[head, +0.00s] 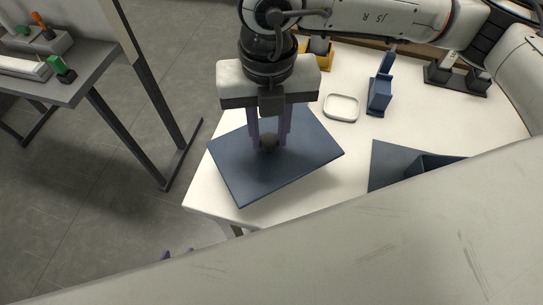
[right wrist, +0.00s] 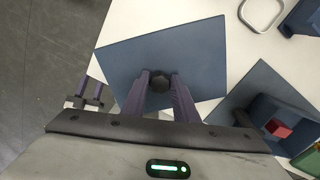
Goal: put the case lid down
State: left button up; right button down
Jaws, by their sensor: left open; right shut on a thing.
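The case lid (head: 240,178) is a flat dark blue plate with a dark round knob (head: 269,141). My right gripper (head: 269,139) is shut on the knob from above, and the right wrist view shows the knob (right wrist: 159,80) between its purple fingers. The lid is over the white table's left corner, with part of it past the left edge; a shadow shows by its right side, and any gap below is hard to judge. My left gripper (head: 177,253) shows only as purple tips at the lower left, open and apart from the lid.
A dark blue open case (head: 388,163) stands right of the lid, with a red block (right wrist: 278,128) inside. A white tray (head: 341,107), a blue stand (head: 379,95) and a dark holder (head: 458,79) stand further back. A grey side table (head: 75,88) is at left.

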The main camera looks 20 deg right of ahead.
aim_at(269, 155)
notch_tip(269, 155, down, 7)
jog(key=shift+f, duration=0.15)
dwell(0.4)
jog(key=shift+f, duration=0.15)
jog(key=c, duration=1.4)
grip_release()
notch_tip(269, 155, up, 12)
jog(key=shift+r+b, duration=0.2)
jog(key=shift+b, duration=0.1)
